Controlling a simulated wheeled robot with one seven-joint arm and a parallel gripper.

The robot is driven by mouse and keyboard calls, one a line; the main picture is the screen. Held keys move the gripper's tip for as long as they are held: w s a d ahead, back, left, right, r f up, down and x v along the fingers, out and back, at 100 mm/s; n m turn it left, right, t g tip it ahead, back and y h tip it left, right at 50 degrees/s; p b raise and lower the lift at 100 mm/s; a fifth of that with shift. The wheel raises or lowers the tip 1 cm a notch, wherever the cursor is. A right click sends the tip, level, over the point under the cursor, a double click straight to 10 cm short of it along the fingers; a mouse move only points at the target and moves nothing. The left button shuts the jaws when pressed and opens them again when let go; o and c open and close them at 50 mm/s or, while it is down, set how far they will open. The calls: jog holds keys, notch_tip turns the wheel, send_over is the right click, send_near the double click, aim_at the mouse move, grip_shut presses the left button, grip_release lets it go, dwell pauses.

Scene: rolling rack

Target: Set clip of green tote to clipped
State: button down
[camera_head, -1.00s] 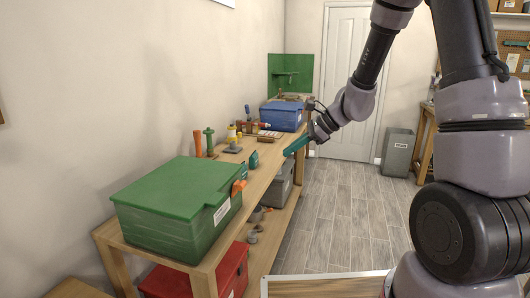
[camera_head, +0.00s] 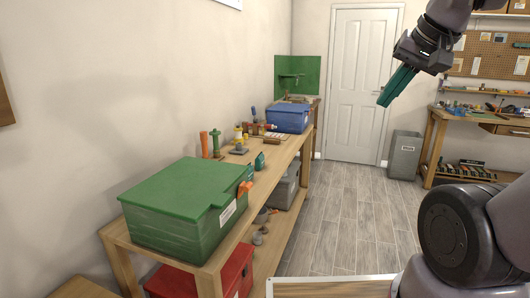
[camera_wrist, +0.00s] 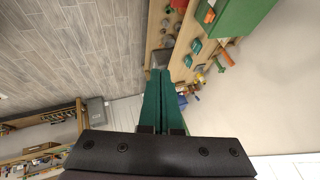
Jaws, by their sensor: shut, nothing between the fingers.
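The green tote (camera_head: 172,235) stands on the near end of the rack's top shelf with its green lid (camera_head: 180,188) on. Its orange clip (camera_head: 245,188) is at the right-hand end near the lid's edge and seems to stick outward; its exact angle is too small to tell. The wrist view shows part of the green tote (camera_wrist: 245,14) and the orange clip (camera_wrist: 209,16) at the upper right. My gripper (camera_head: 385,101) has teal fingers, shut and empty, high in the air to the right of the rack and well apart from the tote. Its fingers also show in the wrist view (camera_wrist: 160,73).
A blue tote (camera_head: 287,120) stands at the shelf's far end, with several small tools between the totes. A red tote (camera_head: 240,272) and a grey tote (camera_head: 283,190) are on the lower shelf. The floor (camera_head: 345,225) right of the rack is clear. A grey bin (camera_head: 404,156) stands beyond.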

jog(key=w+a+f+m+g+y, duration=0.55)
jog(key=w+a+f+m, duration=0.2)
jog(key=f, duration=0.25)
jog(key=w+a+f+m+g+y, duration=0.5)
jog(key=w+a+f+m+y, duration=0.15)
jog(key=f+m, duration=0.2)
jog(key=m+t+y, duration=0.5)
jog(key=m+t, duration=0.6)
jog(key=m, duration=0.9)
send_near(245, 191)
jog(key=w+a+r, duration=0.2)
jog(key=w+a, duration=0.2)
jog(key=shift+a, duration=0.1)
